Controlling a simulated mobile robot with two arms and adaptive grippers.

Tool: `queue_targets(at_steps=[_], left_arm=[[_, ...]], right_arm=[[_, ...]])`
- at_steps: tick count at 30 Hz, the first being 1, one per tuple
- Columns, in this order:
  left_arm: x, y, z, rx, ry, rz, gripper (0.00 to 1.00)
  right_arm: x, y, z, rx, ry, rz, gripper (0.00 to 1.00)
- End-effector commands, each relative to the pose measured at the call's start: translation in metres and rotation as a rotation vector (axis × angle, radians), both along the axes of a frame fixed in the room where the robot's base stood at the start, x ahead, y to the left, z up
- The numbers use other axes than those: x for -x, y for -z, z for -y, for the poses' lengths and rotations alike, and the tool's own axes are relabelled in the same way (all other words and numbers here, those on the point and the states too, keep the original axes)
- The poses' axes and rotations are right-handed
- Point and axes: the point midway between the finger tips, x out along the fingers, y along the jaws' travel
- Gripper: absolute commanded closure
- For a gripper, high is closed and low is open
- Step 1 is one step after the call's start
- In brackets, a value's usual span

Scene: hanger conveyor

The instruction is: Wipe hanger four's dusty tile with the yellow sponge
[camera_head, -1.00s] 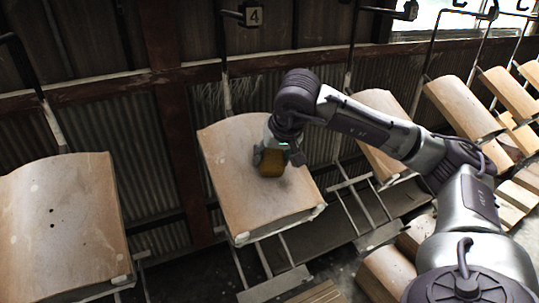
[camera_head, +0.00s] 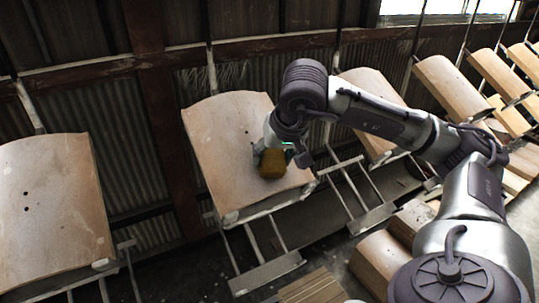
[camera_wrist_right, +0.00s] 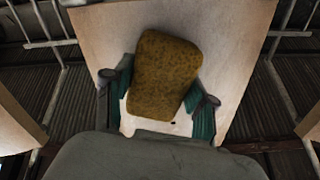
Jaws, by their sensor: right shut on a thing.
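The tile (camera_head: 228,140) on the hanger at centre is pale tan with light dusty patches and leans back on its rack; in the right wrist view its surface (camera_wrist_right: 215,25) fills the middle. My right gripper (camera_head: 272,152) is shut on the yellow sponge (camera_head: 272,164), which looks brownish yellow. The sponge is over the right part of the tile; whether it touches is hard to tell. In the right wrist view the sponge (camera_wrist_right: 165,75) sits tilted between the fingers of the gripper (camera_wrist_right: 160,95). The hanger's number plate is out of view now. My left gripper is not in view.
Another hanger tile (camera_head: 45,205) with small dark holes hangs at the left. More tiles (camera_head: 455,85) hang in a row to the right, one close behind my right arm. Stacked boards (camera_head: 315,288) lie below, and a corrugated wall stands behind.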

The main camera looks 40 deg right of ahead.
Motion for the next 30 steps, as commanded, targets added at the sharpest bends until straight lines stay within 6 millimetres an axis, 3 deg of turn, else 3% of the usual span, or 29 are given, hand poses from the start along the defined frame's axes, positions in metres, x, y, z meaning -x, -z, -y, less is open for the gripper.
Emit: queue_targets(at_steps=[13,30], left_arm=[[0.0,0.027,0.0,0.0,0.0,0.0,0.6],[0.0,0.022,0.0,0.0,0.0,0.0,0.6]], right_arm=[[0.03,0.018,-0.007,0.001,-0.002,-0.006,0.72],[0.036,0.008,-0.009,0.0,-0.002,-0.003,0.72]])
